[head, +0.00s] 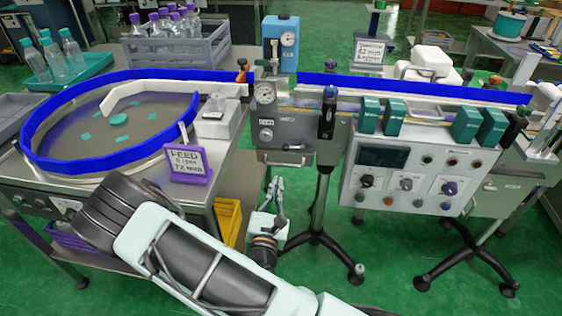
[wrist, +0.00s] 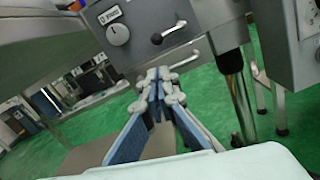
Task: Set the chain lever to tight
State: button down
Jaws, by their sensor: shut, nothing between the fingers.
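A silver bar handle (wrist: 185,57) juts from the box just below the lever. A control panel (head: 420,175) with switches stands at right, and a round feed table (head: 110,125) with a blue rim at left. Stand legs (head: 317,210) rise near my gripper.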

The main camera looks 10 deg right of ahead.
aim_at(293, 147)
jog(key=b+x, duration=0.1)
jog(key=x, duration=0.9)
jog(key=shift+d+b, duration=0.1)
jog(key=shift+b, duration=0.25)
